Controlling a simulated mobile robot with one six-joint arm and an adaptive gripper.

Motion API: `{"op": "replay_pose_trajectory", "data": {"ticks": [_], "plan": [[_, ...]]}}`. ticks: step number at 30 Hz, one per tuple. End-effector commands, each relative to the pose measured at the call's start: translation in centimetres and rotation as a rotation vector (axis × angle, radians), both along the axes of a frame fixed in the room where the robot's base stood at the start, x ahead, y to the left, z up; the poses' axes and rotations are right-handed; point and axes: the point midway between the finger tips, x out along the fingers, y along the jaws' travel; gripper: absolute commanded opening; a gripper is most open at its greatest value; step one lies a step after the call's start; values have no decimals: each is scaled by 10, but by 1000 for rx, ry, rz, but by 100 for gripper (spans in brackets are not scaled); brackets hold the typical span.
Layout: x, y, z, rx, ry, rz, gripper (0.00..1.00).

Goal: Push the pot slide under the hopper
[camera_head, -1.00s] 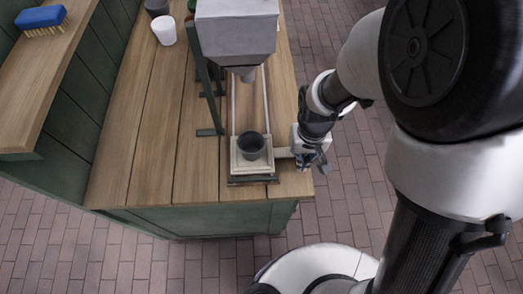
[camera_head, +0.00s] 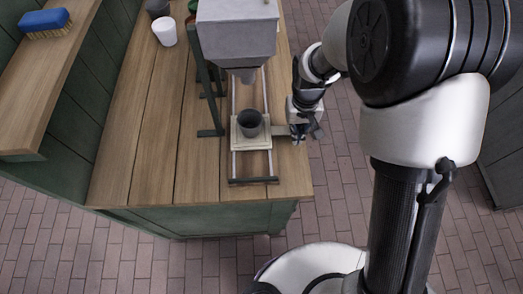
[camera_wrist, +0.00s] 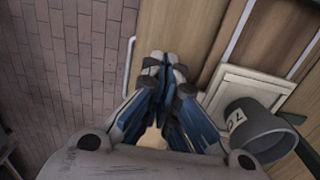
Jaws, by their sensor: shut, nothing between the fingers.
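The dark grey pot (camera_head: 250,117) stands upright on the cream square slide (camera_head: 236,140), which sits on two pale rails (camera_head: 270,158). Contact with the tab is hard to tell.
A dark end bar (camera_head: 254,181) closes the rails' near end. The green hopper stand (camera_head: 208,95) is left of the rails. A white cup (camera_head: 164,32) and a dark cup (camera_head: 157,8) stand at the back left. The wooden counter (camera_head: 150,150) is clear at the left.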

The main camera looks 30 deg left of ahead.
Motion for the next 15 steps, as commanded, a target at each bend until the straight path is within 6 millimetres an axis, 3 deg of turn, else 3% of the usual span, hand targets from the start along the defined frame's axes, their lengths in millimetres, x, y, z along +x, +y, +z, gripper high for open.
{"op": "replay_pose_trajectory", "data": {"ticks": [15], "plan": [[51, 31, 1, 2, -3, 0, 0]]}}
